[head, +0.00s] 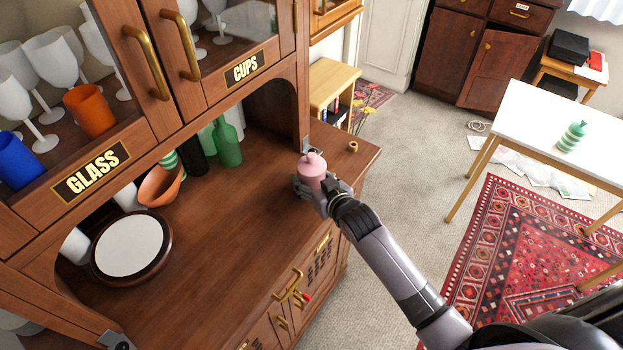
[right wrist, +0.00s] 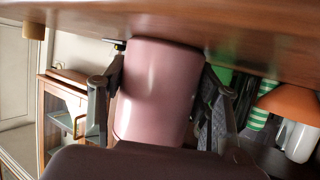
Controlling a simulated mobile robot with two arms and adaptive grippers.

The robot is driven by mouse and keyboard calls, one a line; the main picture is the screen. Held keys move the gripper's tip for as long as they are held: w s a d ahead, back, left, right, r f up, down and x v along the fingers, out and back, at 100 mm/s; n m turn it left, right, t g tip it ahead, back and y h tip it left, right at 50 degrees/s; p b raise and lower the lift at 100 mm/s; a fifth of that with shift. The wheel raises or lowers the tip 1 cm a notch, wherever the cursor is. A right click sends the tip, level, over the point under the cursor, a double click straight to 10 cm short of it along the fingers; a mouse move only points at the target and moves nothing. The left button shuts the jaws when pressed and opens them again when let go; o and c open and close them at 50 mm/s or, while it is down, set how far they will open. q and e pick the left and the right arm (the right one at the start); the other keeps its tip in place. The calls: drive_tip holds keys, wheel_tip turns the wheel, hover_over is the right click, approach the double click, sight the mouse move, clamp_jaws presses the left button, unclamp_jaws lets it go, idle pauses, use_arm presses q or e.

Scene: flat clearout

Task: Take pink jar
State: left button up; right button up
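The pink jar (head: 312,168), with a rounded lid and knob, is upright over the right end of the wooden cabinet's counter. My right gripper (head: 322,188) is around its body. In the right wrist view the jar (right wrist: 158,92) fills the space between the two fingers, and one finger lies against each side, so the gripper looks shut on it. The jar's base is close to the counter; I cannot tell whether it touches. My left gripper is not in view.
The counter (head: 240,225) is clear left of the jar. Green bottles (head: 227,142), an orange bowl (head: 161,187) and a round white plate (head: 131,244) stand farther left. A white table (head: 545,120) stands right.

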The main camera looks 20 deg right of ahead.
drive_tip(key=c, duration=0.8)
drive_tip(key=shift+r, duration=0.1)
